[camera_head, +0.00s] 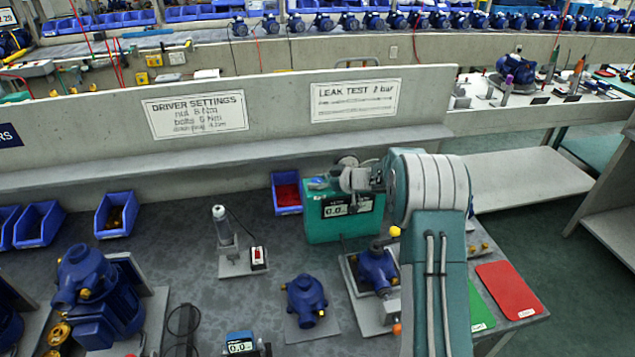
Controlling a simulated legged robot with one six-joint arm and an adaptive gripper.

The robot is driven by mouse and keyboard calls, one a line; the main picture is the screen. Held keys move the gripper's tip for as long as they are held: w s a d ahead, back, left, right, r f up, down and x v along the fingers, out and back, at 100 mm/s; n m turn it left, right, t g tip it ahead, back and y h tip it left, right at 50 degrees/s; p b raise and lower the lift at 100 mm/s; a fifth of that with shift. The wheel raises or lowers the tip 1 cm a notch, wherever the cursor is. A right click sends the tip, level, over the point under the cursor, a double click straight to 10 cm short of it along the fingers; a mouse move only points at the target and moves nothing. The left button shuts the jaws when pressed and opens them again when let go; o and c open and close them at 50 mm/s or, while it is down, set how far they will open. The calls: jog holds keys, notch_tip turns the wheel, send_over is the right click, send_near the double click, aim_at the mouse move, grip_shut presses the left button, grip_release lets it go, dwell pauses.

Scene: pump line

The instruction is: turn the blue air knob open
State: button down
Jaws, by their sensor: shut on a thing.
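The green leak test box (318,228) stands on the bench below the partition, with a display reading about 0.0 on its front. The blue air knob (318,183) shows as a small blue patch on top of the box, at its left. My gripper (336,178) reaches over the top of the box from the right and is shut at the knob. The fingertips are small in this view, and my gripper and wrist hide part of the box top. I cannot tell the knob's angle.
A blue pump (375,268) on a grey fixture stands in front of the box, close to my arm. Another blue pump (304,299) and a grey upright tool (224,230) stand further left. A red mat (508,290) lies at right.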

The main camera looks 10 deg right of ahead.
aim_at(317, 180)
dwell(0.3)
jog(key=shift+c, duration=1.3)
grip_release()
jog(key=shift+w, duration=0.1)
jog(key=shift+r, duration=0.15)
notch_tip(317, 180, up, 10)
jog(key=shift+f, duration=0.2)
